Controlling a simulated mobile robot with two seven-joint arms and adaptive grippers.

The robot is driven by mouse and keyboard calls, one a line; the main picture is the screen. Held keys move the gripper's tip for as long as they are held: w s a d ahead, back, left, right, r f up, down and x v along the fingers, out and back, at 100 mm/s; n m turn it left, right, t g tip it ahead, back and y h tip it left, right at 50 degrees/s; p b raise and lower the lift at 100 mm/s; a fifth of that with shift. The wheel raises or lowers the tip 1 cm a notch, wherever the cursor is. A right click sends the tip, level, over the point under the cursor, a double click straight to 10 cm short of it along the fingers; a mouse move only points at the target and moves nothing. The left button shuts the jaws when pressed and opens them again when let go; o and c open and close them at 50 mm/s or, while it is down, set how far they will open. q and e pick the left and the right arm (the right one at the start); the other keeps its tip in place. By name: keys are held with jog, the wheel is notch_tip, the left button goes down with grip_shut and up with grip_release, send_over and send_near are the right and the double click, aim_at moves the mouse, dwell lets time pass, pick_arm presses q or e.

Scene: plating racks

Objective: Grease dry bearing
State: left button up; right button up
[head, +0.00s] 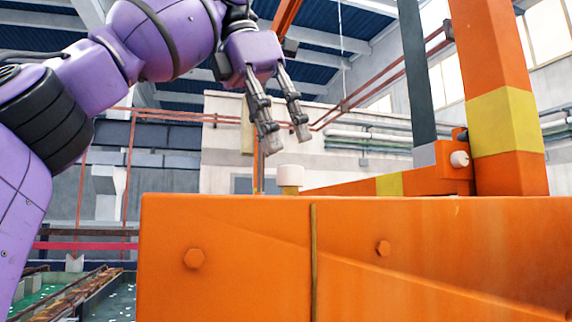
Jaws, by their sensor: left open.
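My left gripper (287,142) hangs from the purple left arm at upper centre, with its fingers pointing down. It is open, and nothing shows between its fingers. A white cylindrical cap (290,175) shows just below the fingertips, at the top edge of a large orange machine body (230,240); a small gap shows between them in the picture. A second white round knob (460,159) sits on an orange bracket at right. I cannot tell which part is the dry bearing. No grease tool is recognisable. My right gripper is out of view.
An orange post with a yellow band (505,122) and a dark slanted bar (418,75) rise at right. An orange beam with a yellow patch (388,184) runs behind the body's top edge. A green-floored trough (50,295) lies at lower left. Open air surrounds the gripper.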

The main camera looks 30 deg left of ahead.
aim_at(290, 176)
pick_arm(q)
jog(key=shift+x, duration=2.55)
jog(key=shift+c, duration=0.5)
jog(key=c, duration=1)
jog(key=shift+o, duration=0.2)
jog(key=shift+m, duration=0.4)
jog(key=m+g+h, duration=0.1)
jog(key=m, duration=0.2)
jog(key=shift+w+a+r+m, duration=0.1)
jog(key=shift+m, duration=0.3)
jog(key=shift+w+m+g+h, duration=0.1)
jog(key=shift+m+g+h, duration=0.25)
jog(key=shift+m, duration=0.7)
jog(key=shift+m+g+h, duration=0.25)
jog(key=shift+m+g, duration=0.2)
jog(key=shift+m, duration=0.6)
